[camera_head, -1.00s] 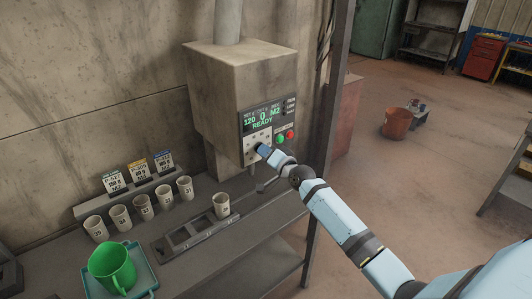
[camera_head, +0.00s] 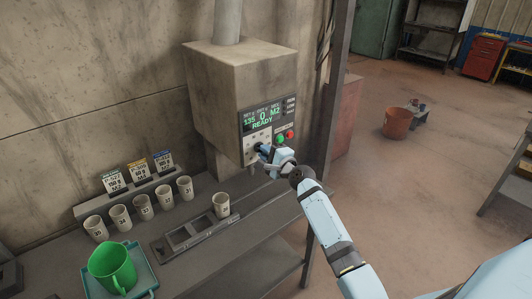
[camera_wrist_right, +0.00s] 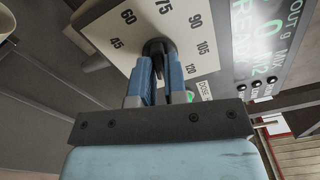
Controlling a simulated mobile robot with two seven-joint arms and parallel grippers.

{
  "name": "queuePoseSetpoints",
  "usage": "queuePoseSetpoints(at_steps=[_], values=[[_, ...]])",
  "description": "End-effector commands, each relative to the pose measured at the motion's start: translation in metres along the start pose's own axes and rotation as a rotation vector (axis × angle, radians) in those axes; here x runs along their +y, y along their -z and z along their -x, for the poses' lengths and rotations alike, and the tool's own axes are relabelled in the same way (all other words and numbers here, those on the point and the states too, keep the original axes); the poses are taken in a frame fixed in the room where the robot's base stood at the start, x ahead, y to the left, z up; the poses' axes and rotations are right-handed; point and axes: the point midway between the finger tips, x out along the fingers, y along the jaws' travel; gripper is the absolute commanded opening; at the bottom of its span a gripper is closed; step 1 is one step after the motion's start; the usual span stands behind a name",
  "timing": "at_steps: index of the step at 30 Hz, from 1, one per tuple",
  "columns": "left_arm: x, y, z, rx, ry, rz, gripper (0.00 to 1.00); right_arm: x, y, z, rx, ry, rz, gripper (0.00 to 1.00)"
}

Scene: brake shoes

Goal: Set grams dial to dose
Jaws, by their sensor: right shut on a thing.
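The dosing machine (camera_head: 240,90) is a beige box on the wall above the bench. Its display (camera_head: 262,119) reads 135 at the left, 0 in the middle, M2 at the right, and READY below. The grams dial (camera_wrist_right: 157,47) is a black knob on a white plate printed 45 to 120 in the right wrist view. My right gripper (camera_head: 264,149) is at the panel's lower left, and its two fingers (camera_wrist_right: 160,78) are shut on the knob, one on each side. The knob's pointer is hidden. My left gripper is not in view.
A green button (camera_head: 279,139) and a red button (camera_head: 290,134) sit beside the dial. Several numbered cups (camera_head: 143,207) and three cards (camera_head: 138,173) stand on the bench. One cup (camera_head: 221,205) stands on a slotted holder (camera_head: 160,246). A green mug (camera_head: 112,266) sits on a tray.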

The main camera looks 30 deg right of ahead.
Motion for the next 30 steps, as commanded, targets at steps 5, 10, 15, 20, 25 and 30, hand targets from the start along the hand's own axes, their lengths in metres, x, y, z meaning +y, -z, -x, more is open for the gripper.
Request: queuePoseSetpoints(at_steps=[5, 10, 15, 20, 25, 30], values=[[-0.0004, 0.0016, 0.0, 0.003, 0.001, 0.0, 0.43, 0.0012, -0.0008, -0.0002, 0.0, -0.001, -0.169, 0.0], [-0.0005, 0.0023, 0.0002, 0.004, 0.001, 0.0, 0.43, 0.0013, -0.0007, -0.0001, 0.0, -0.001, -0.317, 0.0], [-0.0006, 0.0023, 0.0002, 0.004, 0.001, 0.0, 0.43, 0.001, -0.0008, -0.0003, -0.001, -0.001, -0.442, 0.0], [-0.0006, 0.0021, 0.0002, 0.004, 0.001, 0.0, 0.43, 0.0011, -0.0006, -0.0001, 0.0, -0.001, -0.529, 0.0], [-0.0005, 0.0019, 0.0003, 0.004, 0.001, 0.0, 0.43, 0.0012, -0.0003, 0.0, 0.0, -0.002, -0.585, 0.0], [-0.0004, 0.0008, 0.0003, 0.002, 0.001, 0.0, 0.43, 0.0011, -0.0001, 0.0001, 0.001, -0.002, -0.614, 0.0]])
